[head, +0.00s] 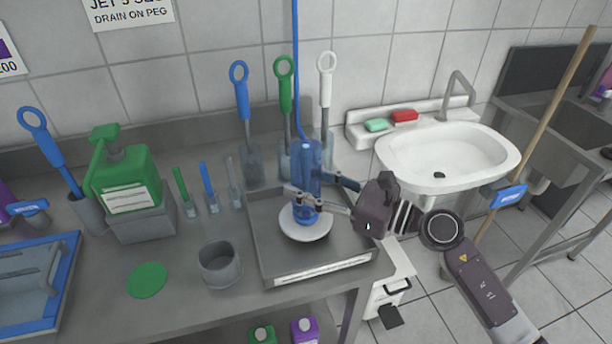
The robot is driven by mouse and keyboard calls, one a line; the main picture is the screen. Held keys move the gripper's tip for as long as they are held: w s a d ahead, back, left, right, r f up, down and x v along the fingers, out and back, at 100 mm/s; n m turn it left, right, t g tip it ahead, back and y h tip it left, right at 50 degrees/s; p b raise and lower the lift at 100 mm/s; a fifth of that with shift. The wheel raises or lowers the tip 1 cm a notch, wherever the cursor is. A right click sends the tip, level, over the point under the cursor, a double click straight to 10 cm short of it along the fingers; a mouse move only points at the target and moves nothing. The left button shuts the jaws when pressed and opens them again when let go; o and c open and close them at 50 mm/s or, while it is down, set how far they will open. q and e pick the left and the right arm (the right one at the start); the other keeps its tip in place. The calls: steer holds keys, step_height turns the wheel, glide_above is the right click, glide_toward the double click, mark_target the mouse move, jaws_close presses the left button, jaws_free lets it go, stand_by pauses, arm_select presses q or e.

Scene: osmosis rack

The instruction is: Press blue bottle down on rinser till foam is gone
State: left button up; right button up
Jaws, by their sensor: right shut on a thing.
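The blue bottle (308,163) stands about upright over the round white rinser (303,231). Its lower end is at the middle of the white disc; I cannot tell whether it is pressed down. My right gripper (322,197) comes in from the right and is shut on the bottle at its lower half. The fingers hide part of the bottle. No foam can be made out at this size. My left gripper is not in view.
The rinser sits in a shallow grey tray (262,232). A thin blue line (296,70) runs up from the bottle. Behind stand brushes in clear holders, including a green one (285,95). A grey cup (219,264) and a green pump bottle (122,175) are left; a white sink (447,157) is right.

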mark_target(307, 147)
stand_by(0.6)
steer(key=shift+r+p, duration=2.4)
steer(key=shift+r, duration=0.6)
steer(key=shift+r, duration=0.1)
steer(key=shift+r+p, duration=1.2)
steer(key=shift+r, duration=0.3)
steer(key=shift+f, duration=0.2)
